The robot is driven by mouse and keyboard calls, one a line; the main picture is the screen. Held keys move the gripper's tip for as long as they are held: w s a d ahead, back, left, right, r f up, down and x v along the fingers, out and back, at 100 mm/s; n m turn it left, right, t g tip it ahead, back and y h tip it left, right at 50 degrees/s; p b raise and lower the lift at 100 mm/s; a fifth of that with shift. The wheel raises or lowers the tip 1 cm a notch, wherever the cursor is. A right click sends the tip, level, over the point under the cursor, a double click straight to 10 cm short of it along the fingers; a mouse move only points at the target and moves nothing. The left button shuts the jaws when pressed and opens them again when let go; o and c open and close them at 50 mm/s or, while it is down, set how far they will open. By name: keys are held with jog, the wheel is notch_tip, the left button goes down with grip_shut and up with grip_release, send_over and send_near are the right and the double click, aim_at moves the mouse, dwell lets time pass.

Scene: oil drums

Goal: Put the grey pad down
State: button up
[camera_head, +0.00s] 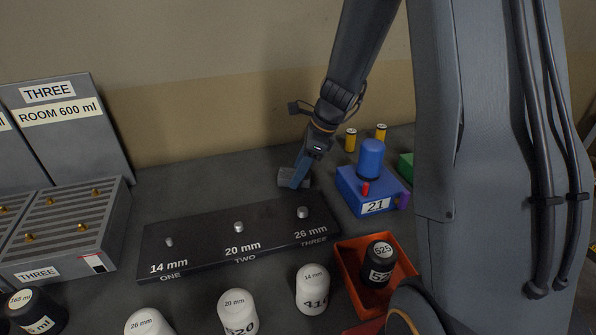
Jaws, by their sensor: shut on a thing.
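My gripper (300,180) points down at the back of the table, behind the right end of the black peg board. It is shut on the grey pad (286,178), a small grey piece that shows mostly to the left of the fingers. The fingers hide part of the pad. The pad is at or close to the dark table top; I cannot tell whether it touches it.
The black board (190,246) with three pegs lies in front. A blue device marked 21 (374,205) stands right, with yellow cylinders (351,139) behind. An orange tray (350,284) holds a black drum (379,265). White drums (312,289) stand in front. Bare table lies left of the pad.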

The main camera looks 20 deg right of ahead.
jog(key=shift+f, duration=0.15)
jog(key=o, duration=1.1)
jog(key=b+v, duration=0.2)
jog(key=v, duration=1)
jog(key=shift+s, duration=0.1)
